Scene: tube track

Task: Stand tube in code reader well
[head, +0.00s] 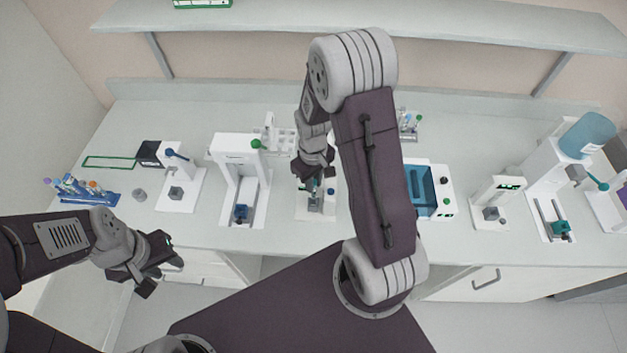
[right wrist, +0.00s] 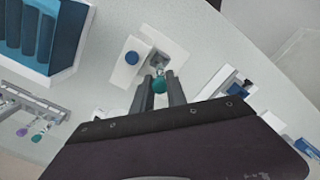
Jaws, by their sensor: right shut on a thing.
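My right gripper (head: 314,178) is shut on a tube with a teal cap (right wrist: 159,85). The cap shows between the two fingers in the right wrist view (right wrist: 160,92). The gripper is above a small white device with a grey well block (head: 315,205), which looks like the code reader; it also shows in the right wrist view (right wrist: 126,76). The tube's lower end points toward the grey block, but I cannot tell whether it is inside the well. My left gripper (head: 156,266) is open and empty, in front of the counter at the left.
A white gantry device (head: 238,150) stands left of the reader and a blue-lidded box (head: 422,190) right of it. Tube racks stand at the far left (head: 85,198) and behind the box (head: 409,128). More white devices (head: 497,200) line the counter's right side.

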